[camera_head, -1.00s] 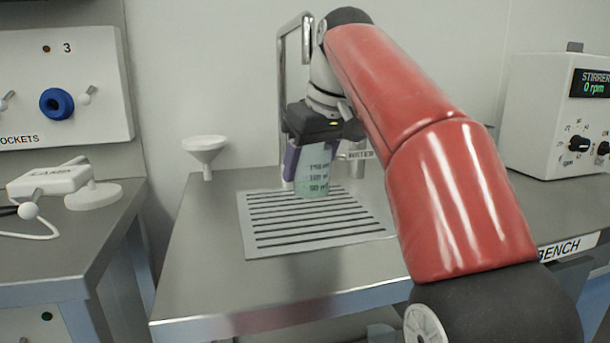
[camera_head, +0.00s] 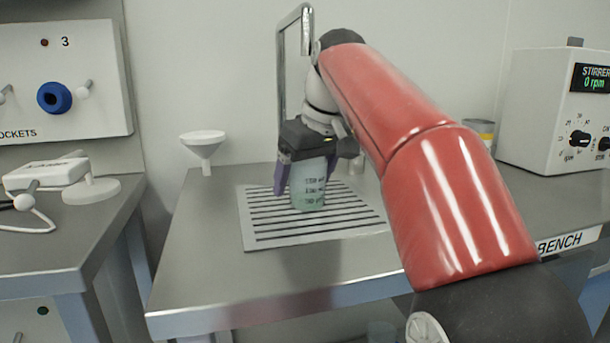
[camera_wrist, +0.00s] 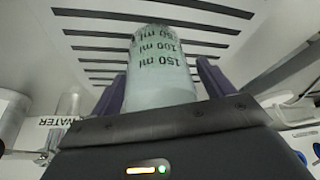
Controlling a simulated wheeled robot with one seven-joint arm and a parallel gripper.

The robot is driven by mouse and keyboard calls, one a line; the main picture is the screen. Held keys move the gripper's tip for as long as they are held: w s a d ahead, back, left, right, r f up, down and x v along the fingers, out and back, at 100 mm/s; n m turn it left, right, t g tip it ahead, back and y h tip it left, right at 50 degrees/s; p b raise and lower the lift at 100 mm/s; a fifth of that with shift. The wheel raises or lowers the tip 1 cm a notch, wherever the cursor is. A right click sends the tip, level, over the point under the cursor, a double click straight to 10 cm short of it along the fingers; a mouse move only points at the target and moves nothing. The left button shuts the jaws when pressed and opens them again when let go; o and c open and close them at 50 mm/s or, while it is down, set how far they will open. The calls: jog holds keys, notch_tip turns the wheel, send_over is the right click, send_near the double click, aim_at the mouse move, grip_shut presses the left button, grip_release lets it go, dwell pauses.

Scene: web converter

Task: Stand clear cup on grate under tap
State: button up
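The clear cup (camera_head: 308,186) is upright, with dark volume marks and a greenish tint. My gripper (camera_head: 304,176) is shut on it, with purple fingers on both sides. In the wrist view the cup (camera_wrist: 160,75) sits between the two fingers (camera_wrist: 162,88). The cup is over the middle of the slotted grate (camera_head: 262,243); I cannot tell whether its base touches the slats. The metal tap (camera_head: 282,90) rises behind, its spout end pointing down behind my wrist. My arm hides part of the tap's surroundings.
A white funnel (camera_head: 203,145) stands at the back left of the bench (camera_head: 190,265). The bench's front left is clear. A left bench holds a white device (camera_head: 48,174).

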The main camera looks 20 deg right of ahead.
jog(key=shift+r, duration=0.1)
jog(key=shift+r, duration=0.3)
jog(key=p+v, duration=0.2)
jog(key=v, duration=0.9)
jog(key=shift+r, duration=0.25)
jog(key=shift+s, duration=0.15)
